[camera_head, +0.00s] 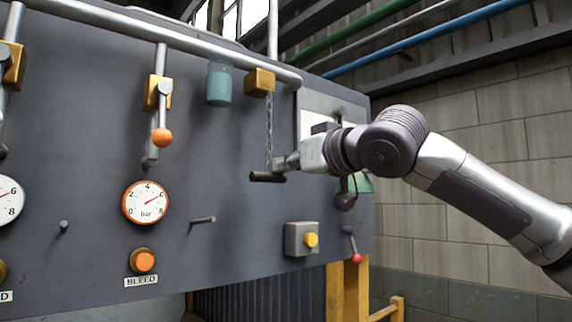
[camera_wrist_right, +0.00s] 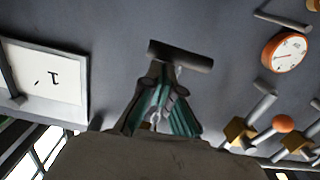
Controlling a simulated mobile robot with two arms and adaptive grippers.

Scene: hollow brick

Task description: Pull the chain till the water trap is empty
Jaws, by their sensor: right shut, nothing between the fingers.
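The water trap (camera_head: 219,84) is a teal bowl under the pipe on the grey panel; I cannot tell how much water is in it. Right of it, a chain (camera_head: 269,130) hangs from a brass block (camera_head: 259,83). A dark bar handle (camera_head: 267,177) hangs level at its lower end. My right gripper (camera_head: 284,163) is shut with nothing between its fingers, just right of the chain and close above the handle. In the right wrist view the handle (camera_wrist_right: 181,55) lies just beyond the fingertips (camera_wrist_right: 163,78). My left gripper is not in view.
A lever with an orange knob (camera_head: 162,137), a gauge (camera_head: 145,202) and an orange button (camera_head: 143,261) are on the panel to the left. The panel below the handle is fairly clear.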

